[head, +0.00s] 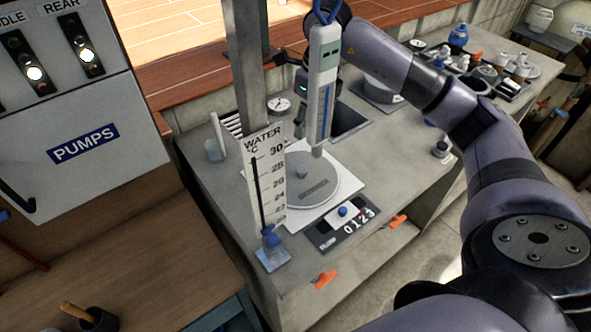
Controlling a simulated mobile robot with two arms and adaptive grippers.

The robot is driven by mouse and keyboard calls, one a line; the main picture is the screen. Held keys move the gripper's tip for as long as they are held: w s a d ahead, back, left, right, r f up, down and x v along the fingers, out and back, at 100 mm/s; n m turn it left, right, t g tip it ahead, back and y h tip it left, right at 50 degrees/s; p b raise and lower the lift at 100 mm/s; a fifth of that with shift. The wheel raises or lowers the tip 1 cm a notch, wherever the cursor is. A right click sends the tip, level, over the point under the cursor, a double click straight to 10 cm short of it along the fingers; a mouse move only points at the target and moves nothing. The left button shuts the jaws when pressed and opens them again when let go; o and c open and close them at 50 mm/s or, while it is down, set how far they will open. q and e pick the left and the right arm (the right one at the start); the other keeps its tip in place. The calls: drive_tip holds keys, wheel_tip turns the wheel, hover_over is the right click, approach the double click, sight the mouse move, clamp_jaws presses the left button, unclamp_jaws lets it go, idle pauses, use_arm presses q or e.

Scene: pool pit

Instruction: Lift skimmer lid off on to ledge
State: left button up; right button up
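The skimmer lid (322,196) is a pale round disc with a small knob (301,172) and a dark label. It lies flat on a white square plate (351,182) on the grey concrete ledge (408,180). The "WATER °C" board hides its left part. My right arm reaches in from the right, above the ledge. Its gripper (300,118) is behind the lid and higher up, mostly hidden by a hanging white and blue thermometer. I cannot see whether its fingers are open or shut, or whether they touch anything. My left gripper is not in view.
The thermometer (322,85) hangs in front of the lid area. The "WATER °C" board (266,180) stands at its left, a dark counter block (342,228) in front. A dark rectangular opening (350,118) lies behind. Bare ledge is right of the plate; trays with fittings (487,75) are farther back.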

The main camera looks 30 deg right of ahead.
drive_tip(key=p, duration=0.2)
approach(302, 169)
drive_tip(key=f, duration=0.3)
drive_tip(key=shift+w+d+f+p, duration=0.1)
drive_tip(key=shift+w+p, duration=0.2)
drive_tip(key=shift+f, duration=0.45)
drive_tip(key=f+p, duration=0.1)
drive_tip(key=f, duration=0.2)
drive_tip(key=f+p, duration=0.1)
drive_tip(key=shift+w+a+f+p, duration=0.15)
drive_tip(key=shift+a+f+p, duration=0.05)
drive_tip(key=shift+a+p, duration=0.15)
drive_tip(key=shift+d+f, duration=0.1)
drive_tip(key=shift+f, duration=0.2)
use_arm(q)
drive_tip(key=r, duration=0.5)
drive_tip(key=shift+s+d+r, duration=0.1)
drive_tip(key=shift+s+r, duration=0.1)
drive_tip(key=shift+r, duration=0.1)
use_arm(e)
drive_tip(key=shift+c, duration=0.3)
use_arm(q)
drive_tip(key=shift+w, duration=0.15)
use_arm(e)
clamp_jaws()
